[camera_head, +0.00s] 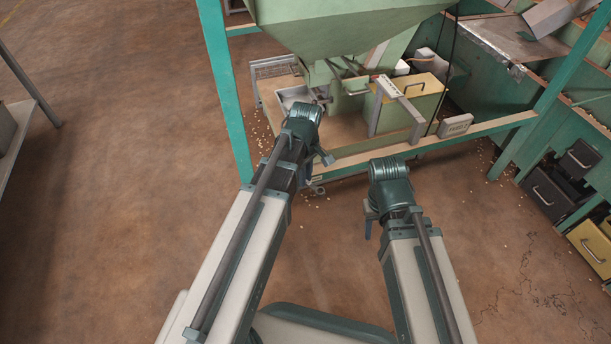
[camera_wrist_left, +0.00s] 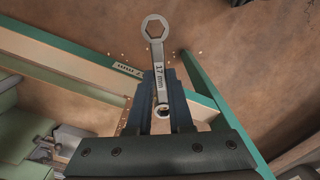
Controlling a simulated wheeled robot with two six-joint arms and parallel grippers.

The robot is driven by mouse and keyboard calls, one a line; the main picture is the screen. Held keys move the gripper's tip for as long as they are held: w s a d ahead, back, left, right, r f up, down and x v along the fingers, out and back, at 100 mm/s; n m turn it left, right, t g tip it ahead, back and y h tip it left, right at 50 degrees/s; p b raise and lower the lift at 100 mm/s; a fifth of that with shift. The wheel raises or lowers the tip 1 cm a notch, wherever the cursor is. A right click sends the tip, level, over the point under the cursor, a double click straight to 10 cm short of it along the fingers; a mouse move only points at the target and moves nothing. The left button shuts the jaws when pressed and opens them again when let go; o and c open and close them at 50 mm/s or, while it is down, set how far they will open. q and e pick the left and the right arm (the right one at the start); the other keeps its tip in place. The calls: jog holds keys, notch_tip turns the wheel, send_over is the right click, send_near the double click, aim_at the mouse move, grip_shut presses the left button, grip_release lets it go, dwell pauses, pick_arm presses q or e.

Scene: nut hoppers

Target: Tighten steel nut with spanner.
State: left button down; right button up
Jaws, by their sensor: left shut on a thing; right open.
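A steel spanner (camera_wrist_left: 158,62) marked 17 mm shows in the left wrist view. Its larger ring end points away from me, empty, over the brown floor. My left gripper (camera_wrist_left: 161,108) is shut on its handle, and the smaller ring end lies between the dark fingers. In the head view my left gripper (camera_head: 322,158) is mostly hidden by its arm, just in front of the green frame's lower beam. My right gripper (camera_head: 370,222) is open, seen only in part beside its arm, over the floor. I cannot make out the steel nut in either view.
A pale green hopper (camera_head: 345,25) stands behind the teal frame post (camera_head: 224,85) and lower beam (camera_head: 430,146). A yellow-green box (camera_head: 415,95) sits under it. Dark and yellow drawers (camera_head: 592,248) are at the right. The floor (camera_head: 110,200) at left is clear.

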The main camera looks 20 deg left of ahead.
pick_arm(q)
jog(key=shift+f+b, duration=0.55)
dwell(1.0)
jog(key=s+a+m, duration=0.3)
jog(key=a+m, duration=0.3)
jog(key=m, duration=0.8)
jog(key=shift+s, duration=0.15)
dwell(0.6)
dwell(0.6)
jog(key=shift+d+n, duration=0.7)
jog(key=shift+n, duration=0.5)
jog(key=shift+r+p, duration=1.3)
jog(key=shift+r, duration=0.05)
dwell(1.2)
